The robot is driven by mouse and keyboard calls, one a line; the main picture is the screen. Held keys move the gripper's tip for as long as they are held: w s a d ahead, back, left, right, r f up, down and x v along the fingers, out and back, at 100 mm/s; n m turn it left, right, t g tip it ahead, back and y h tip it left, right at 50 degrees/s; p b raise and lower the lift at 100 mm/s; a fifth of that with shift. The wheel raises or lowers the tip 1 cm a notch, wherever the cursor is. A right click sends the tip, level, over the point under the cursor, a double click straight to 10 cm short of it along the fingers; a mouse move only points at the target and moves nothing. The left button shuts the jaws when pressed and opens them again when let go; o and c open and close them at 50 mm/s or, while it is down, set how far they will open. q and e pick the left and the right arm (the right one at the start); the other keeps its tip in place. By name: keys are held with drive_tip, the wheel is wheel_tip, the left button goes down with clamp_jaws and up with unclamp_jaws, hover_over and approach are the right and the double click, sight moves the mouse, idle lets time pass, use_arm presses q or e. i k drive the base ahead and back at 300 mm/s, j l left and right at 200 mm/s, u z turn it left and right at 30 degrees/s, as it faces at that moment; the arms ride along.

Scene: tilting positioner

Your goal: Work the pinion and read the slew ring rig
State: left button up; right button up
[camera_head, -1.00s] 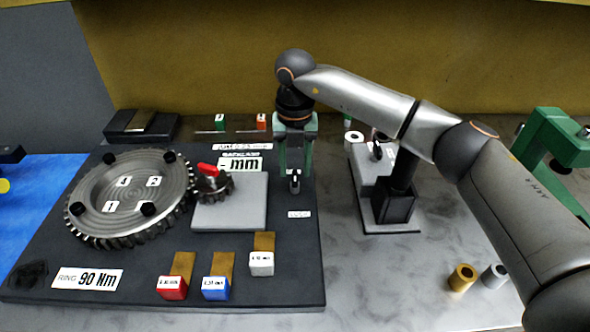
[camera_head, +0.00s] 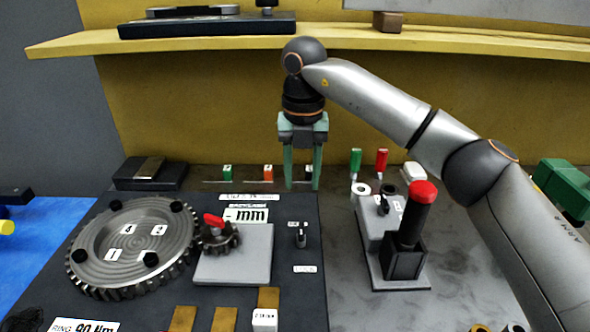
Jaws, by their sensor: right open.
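The large toothed slew ring (camera_head: 137,243), with black bolts and numbers, lies on the dark base plate (camera_head: 300,290). The small dark pinion (camera_head: 220,238), with a red marker, sits at its right edge on a grey block (camera_head: 240,262). A label reading "- mm" (camera_head: 246,215) is behind the pinion. A small black lever (camera_head: 301,236) stands on the plate right of the block. My right gripper (camera_head: 302,184) is open and empty, its green fingers pointing down above and behind the lever. My left gripper is not in view.
A grey fixture (camera_head: 378,228) with a red-topped black post (camera_head: 415,215) stands right of the plate. Brass strips (camera_head: 223,319) and a white block (camera_head: 264,320) lie at the front. A yellow shelf (camera_head: 200,40) crosses the back. A green device (camera_head: 565,188) is far right.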

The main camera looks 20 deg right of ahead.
sight(219, 236)
drive_tip(key=k, duration=1)
